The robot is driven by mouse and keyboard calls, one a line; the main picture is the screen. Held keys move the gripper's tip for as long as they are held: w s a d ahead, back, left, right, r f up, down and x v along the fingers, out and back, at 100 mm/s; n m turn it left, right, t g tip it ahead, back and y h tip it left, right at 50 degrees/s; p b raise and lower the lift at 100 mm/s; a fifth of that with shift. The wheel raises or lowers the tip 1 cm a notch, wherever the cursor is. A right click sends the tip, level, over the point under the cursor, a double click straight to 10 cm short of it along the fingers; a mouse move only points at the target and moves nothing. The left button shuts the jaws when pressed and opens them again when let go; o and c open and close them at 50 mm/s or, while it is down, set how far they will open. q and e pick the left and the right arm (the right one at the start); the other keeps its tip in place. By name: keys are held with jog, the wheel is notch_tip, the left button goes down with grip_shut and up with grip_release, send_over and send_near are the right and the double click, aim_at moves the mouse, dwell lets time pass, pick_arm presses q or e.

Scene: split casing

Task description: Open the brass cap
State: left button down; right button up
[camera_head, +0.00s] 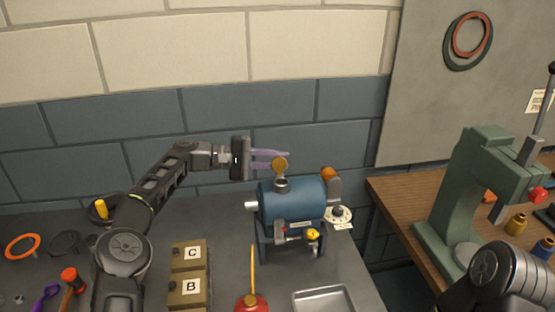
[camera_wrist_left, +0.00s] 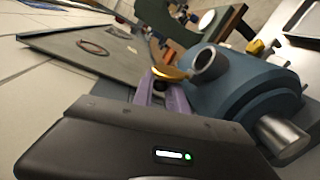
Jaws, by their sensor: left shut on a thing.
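The brass cap (camera_head: 280,164) stands raised on edge at the filler neck (camera_head: 282,185) on top of the blue casing (camera_head: 305,198). The neck's dark mouth is uncovered. My left gripper (camera_head: 284,159) reaches in from the left, its purple fingers shut on the cap. In the left wrist view the cap (camera_wrist_left: 170,73) shows as a brass disc at the fingertips, beside the open neck (camera_wrist_left: 204,60). Its grip contact is partly hidden there. Part of my right arm shows at the lower right of the head view, but its gripper is out of frame.
A yellow valve knob (camera_head: 313,234) is on the casing's front. Boxes marked C (camera_head: 191,254) and B (camera_head: 190,287), a red oil can (camera_head: 251,303) and a metal tray (camera_head: 323,300) stand in front. A green press (camera_head: 470,190) stands on the right bench.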

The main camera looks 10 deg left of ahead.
pick_arm(q)
jog(key=c, duration=1.3)
grip_release()
jog(key=shift+s+a, duration=0.15)
jog(key=shift+a, duration=0.35)
jog(key=b+v, duration=0.2)
jog(key=v, duration=0.4)
jog(key=shift+s+a, duration=0.15)
jog(key=shift+a, duration=0.2)
